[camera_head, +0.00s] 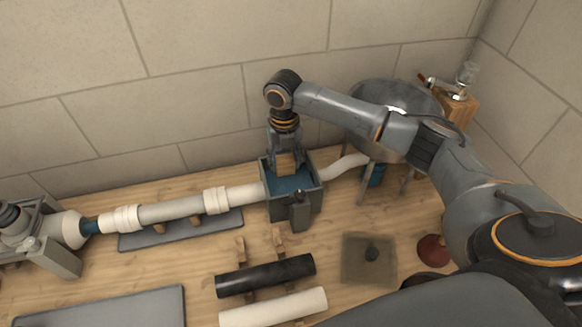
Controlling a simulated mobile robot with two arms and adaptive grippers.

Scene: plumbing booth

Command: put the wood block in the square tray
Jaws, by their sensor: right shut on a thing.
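My right gripper (286,158) points straight down over a square, open-topped, grey-green box (268,203) with a blue inside, which I take as the square tray. It is shut on a small tan wood block (287,165). The block is at the opening of the box, inside its outline; I cannot tell whether it touches the bottom. The gripper's fingers partly hide the block and the back of the box. My left gripper does not show.
White pipe (170,211) joins the box on its left, and a white hose (347,164) on its right. A black pipe (266,276) and white pipe (274,308) lie in front.

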